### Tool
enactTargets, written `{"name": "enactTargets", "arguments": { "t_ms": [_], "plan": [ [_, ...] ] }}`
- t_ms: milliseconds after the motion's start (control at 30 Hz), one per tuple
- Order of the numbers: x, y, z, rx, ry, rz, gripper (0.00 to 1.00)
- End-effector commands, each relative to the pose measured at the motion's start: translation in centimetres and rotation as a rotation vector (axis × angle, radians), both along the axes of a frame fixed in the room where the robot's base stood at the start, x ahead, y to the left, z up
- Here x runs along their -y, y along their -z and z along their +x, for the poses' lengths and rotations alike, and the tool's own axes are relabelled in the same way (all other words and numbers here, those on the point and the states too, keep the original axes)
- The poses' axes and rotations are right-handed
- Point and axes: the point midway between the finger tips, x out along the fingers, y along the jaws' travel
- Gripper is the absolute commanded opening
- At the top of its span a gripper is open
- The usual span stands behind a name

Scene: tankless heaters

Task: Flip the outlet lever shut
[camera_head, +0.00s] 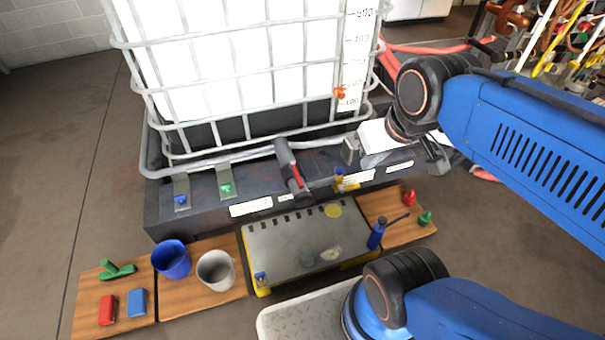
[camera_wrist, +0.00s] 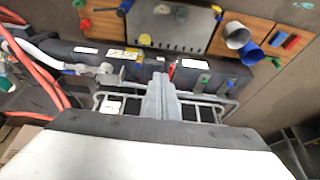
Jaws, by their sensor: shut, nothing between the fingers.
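The red outlet lever (camera_head: 297,175) lies along the dark grey outlet pipe (camera_head: 283,152) at the front foot of the caged white tank (camera_head: 240,60). It looks roughly in line with the pipe. In the wrist view the red lever (camera_wrist: 172,73) shows small, just beyond my fingertips and to their right. My gripper (camera_head: 350,150) is to the right of the outlet in the head view, apart from the lever. In the wrist view my gripper's fingers (camera_wrist: 158,80) are together and empty. They partly hide the outlet.
Blue (camera_head: 171,260) and grey cups (camera_head: 216,270) stand left on wood. Cage bars (camera_head: 270,106) rise behind the outlet. Bare floor (camera_head: 60,170) is clear at left.

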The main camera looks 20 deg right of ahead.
Motion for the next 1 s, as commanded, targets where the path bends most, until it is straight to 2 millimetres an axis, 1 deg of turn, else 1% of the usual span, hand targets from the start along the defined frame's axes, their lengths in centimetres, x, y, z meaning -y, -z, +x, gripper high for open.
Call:
{"name": "enactTargets", "arguments": {
  "t_ms": [167, 467, 667, 1000],
  "plan": [
    [-0.2, 0.5, 1.4, -0.052, 0.046, 0.043, 0.0],
    [-0.6, 2.0, 4.7, -0.175, 0.174, 0.156, 0.0],
    [-0.6, 3.3, 7.1, -0.254, 0.264, 0.232, 0.0],
    [-0.3, 5.9, 11.2, -0.387, 0.425, 0.36, 0.0]
  ]
}}
